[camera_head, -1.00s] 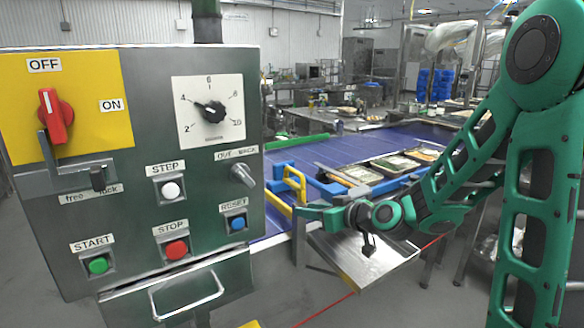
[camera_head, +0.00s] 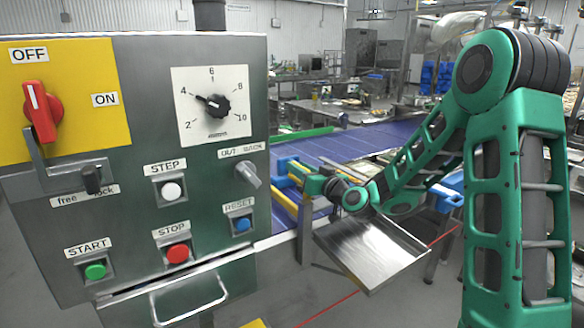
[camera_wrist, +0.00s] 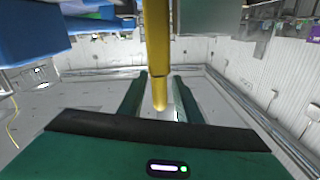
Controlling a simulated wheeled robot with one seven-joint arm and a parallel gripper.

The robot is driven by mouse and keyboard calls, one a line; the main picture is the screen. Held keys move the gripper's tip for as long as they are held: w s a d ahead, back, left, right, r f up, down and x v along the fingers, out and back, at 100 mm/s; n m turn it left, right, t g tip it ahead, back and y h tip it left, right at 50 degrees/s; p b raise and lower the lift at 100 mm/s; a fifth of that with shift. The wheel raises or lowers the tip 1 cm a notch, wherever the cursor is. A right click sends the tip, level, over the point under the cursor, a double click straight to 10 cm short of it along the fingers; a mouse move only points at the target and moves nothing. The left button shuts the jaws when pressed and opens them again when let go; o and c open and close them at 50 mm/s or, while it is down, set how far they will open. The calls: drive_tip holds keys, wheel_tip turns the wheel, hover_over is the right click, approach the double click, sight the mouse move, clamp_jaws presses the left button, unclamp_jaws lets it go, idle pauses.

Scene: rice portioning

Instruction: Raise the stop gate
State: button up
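The stop gate shows as a blue part (camera_head: 284,165) with a yellow handle (camera_head: 297,173) at the near edge of the conveyor, right of the control panel. My gripper (camera_head: 308,183) is at the handle. In the wrist view, the yellow handle bar (camera_wrist: 156,60) runs between the two green fingers (camera_wrist: 158,95), with narrow gaps showing beside it. The fingers look open around the bar, not closed on it. My arm hides much of the gate in the head view, so its height is hard to tell.
The control panel (camera_head: 130,215) stands close at the left, with a dial, a red switch and buttons. A metal tray (camera_head: 372,250) juts out below my forearm. The blue conveyor belt (camera_head: 345,145) runs behind; its food trays are mostly hidden by my arm.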

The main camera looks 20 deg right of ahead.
drive_tip(key=shift+x, duration=1.85)
drive_tip(key=shift+c, duration=0.7)
clamp_jaws()
